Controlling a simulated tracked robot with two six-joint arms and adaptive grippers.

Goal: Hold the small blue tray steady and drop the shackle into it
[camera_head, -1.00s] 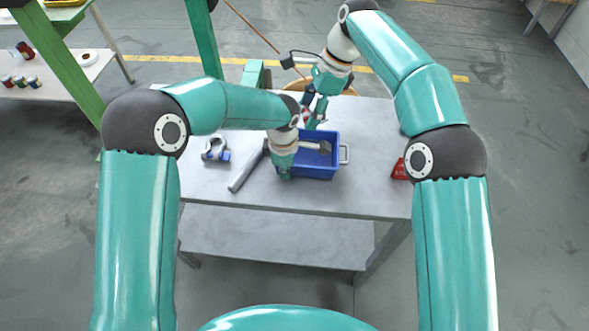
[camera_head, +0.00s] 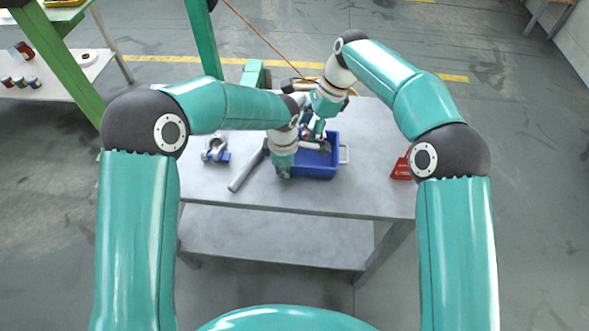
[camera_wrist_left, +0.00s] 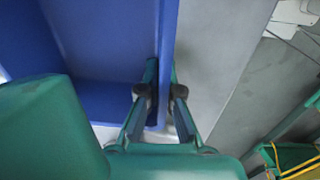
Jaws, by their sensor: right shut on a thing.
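The small blue tray (camera_head: 318,172) sits on the grey table, with a grey metal piece (camera_head: 316,146) showing inside it. My left gripper (camera_head: 284,173) is at the tray's left wall. In the left wrist view its fingers (camera_wrist_left: 163,85) lie on both sides of the blue wall (camera_wrist_left: 168,40), close against it. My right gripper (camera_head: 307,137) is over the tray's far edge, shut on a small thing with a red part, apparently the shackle. Most of that thing is hidden by the gripper and the left wrist.
A grey and blue clamp-like piece (camera_head: 215,150) and a grey bar (camera_head: 246,171) lie on the table left of the tray. A red piece (camera_head: 401,168) stands at the table's right.

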